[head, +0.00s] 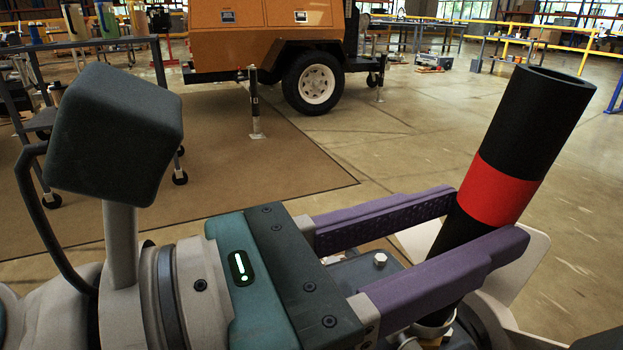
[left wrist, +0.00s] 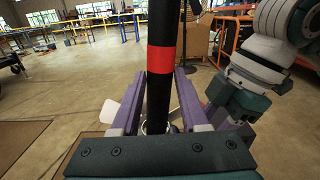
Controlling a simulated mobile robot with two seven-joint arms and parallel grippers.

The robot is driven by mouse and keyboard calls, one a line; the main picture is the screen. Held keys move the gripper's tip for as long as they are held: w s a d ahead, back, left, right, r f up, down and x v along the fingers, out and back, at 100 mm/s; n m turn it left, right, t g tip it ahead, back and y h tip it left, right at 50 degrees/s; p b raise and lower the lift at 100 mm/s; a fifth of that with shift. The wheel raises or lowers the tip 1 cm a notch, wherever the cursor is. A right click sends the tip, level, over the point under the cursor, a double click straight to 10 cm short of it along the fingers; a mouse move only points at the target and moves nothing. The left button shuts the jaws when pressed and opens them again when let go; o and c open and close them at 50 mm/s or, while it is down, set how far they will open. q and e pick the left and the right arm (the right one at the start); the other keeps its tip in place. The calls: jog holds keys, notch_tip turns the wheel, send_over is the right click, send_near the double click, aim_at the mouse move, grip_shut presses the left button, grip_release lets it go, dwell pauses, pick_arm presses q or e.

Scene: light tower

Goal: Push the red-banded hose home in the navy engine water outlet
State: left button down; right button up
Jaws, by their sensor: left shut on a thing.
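The hose (head: 530,110) is black with a wide red band (head: 497,190). It stands tilted in the head view, its open end up; in the left wrist view the hose (left wrist: 160,95) runs upright through the middle. My left gripper (head: 485,220) is shut on the hose, its purple fingers on either side just below the band. The hose's lower end goes down to a pale metal ring (head: 436,327), mostly behind a finger. I cannot make out the navy outlet or how deep the hose sits. My right gripper (left wrist: 228,122) shows at the right in the left wrist view, its fingers unclear.
Metal parts with a bolt head (head: 380,260) lie beneath my left fingers. A pale panel (head: 515,262) stands behind the hose. An orange wheeled machine (head: 270,35) is at the back, with a grey table (head: 85,43) at left. Open floor lies between.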

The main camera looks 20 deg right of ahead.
aim_at(477, 163)
pick_arm(q)
jog(key=shift+w+a+r+p, duration=0.25)
jog(key=shift+w+r+p, duration=0.15)
jog(key=shift+r+p, duration=0.3)
jog(key=shift+w+a+r+p, duration=0.25)
jog(key=shift+w+r+p, duration=0.15)
jog(key=shift+r+p, duration=0.25)
jog(key=shift+s+d, duration=0.2)
jog(key=shift+s, duration=0.05)
jog(key=shift+w+f+b, duration=0.1)
jog(key=shift+b, duration=0.3)
dwell(0.7)
jog(key=shift+f, duration=0.25)
jog(key=shift+s+f+b, duration=0.2)
jog(key=shift+b, duration=0.15)
jog(key=shift+w+a+r+p, duration=0.1)
jog(key=shift+w+r+p, duration=0.1)
jog(key=shift+r+p, duration=0.4)
